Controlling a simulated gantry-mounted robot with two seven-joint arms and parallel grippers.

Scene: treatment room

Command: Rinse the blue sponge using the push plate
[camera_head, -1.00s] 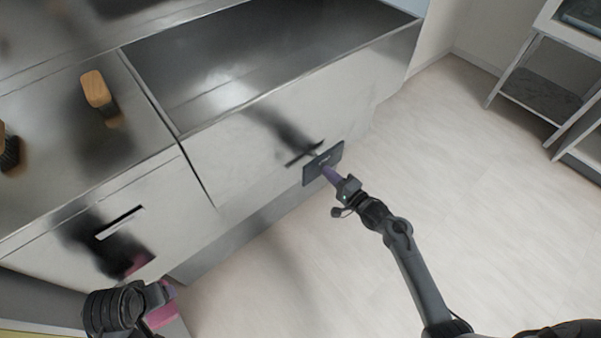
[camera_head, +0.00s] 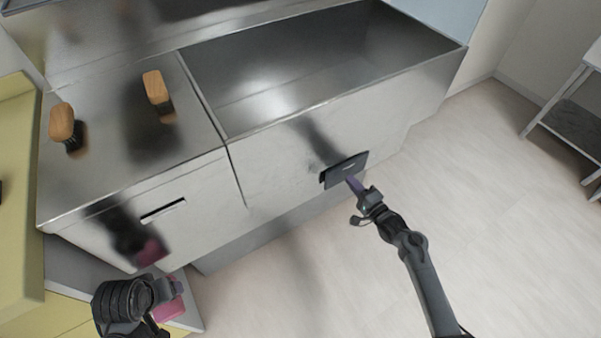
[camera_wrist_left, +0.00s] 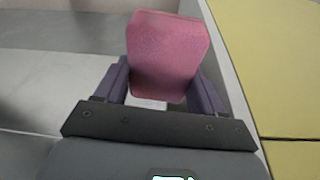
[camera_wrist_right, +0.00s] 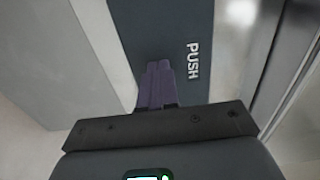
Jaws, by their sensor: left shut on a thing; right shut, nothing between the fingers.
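The only sponge I can make out is pink, not blue. This pink sponge (camera_head: 171,308) is at the lower left of the head view. In the left wrist view the sponge (camera_wrist_left: 168,52) stands up between the purple fingers of my left gripper (camera_wrist_left: 160,85), which is shut on it. The dark push plate (camera_head: 346,169) is on the sink's front panel. It fills the top of the right wrist view, lettered PUSH (camera_wrist_right: 205,25). My right gripper (camera_wrist_right: 158,80) is shut and empty, its fingertips at the plate; I cannot tell how hard they press.
The steel sink basin (camera_head: 330,60) is above the plate and looks empty. Two wooden-backed brushes (camera_head: 156,87) (camera_head: 62,122) stand on the counter (camera_head: 110,110). A yellow unit (camera_head: 20,230) borders the left side. Pale floor (camera_head: 480,220) is clear at right; a shelf (camera_head: 570,125) stands beyond.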

